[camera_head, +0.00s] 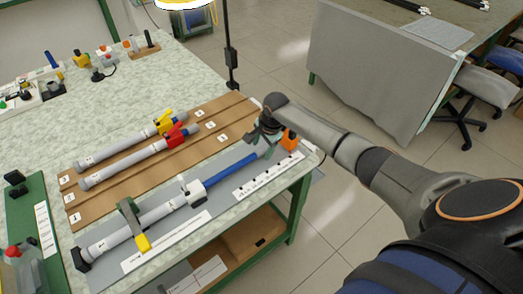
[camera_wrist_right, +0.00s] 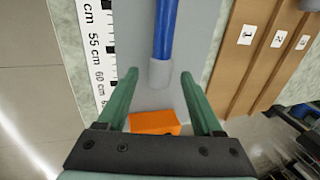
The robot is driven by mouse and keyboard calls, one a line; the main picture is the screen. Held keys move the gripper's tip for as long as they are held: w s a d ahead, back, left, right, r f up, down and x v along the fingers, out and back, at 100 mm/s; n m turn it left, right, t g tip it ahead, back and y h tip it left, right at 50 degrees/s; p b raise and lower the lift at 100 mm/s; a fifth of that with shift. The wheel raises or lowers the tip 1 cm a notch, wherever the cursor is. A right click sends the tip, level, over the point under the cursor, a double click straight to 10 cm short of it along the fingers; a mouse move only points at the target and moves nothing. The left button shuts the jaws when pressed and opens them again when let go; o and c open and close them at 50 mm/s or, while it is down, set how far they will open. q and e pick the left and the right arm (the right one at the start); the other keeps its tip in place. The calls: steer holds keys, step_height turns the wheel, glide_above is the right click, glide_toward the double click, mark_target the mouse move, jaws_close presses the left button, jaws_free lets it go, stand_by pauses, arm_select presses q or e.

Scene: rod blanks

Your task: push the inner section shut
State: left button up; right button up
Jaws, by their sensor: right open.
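The rod lies on a grey board on the table. Its grey outer tube (camera_head: 160,212) sits at the lower left, with a white collar (camera_head: 195,192) at its right end. The blue inner section (camera_head: 231,167) sticks far out of the collar toward the upper right; it also shows in the right wrist view (camera_wrist_right: 166,28), ending in a grey tip (camera_wrist_right: 160,73). My right gripper (camera_head: 263,143) is over that end. In the right wrist view my right gripper (camera_wrist_right: 158,75) is open, its green fingers on either side of the tip; contact cannot be told. My left gripper is not in view.
An orange block (camera_head: 289,139) sits beyond the tip; it shows between my fingers in the wrist view (camera_wrist_right: 155,122). A printed scale (camera_head: 268,176) runs alongside. A green-and-yellow clamp (camera_head: 132,223) crosses the outer tube. Two other rods lie on the brown rack (camera_head: 222,124) behind.

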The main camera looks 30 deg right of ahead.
steer(key=shift+w+f, duration=0.2)
steer(key=shift+f, duration=0.5)
steer(key=shift+c, duration=0.2)
jaws_close()
stand_by(0.9)
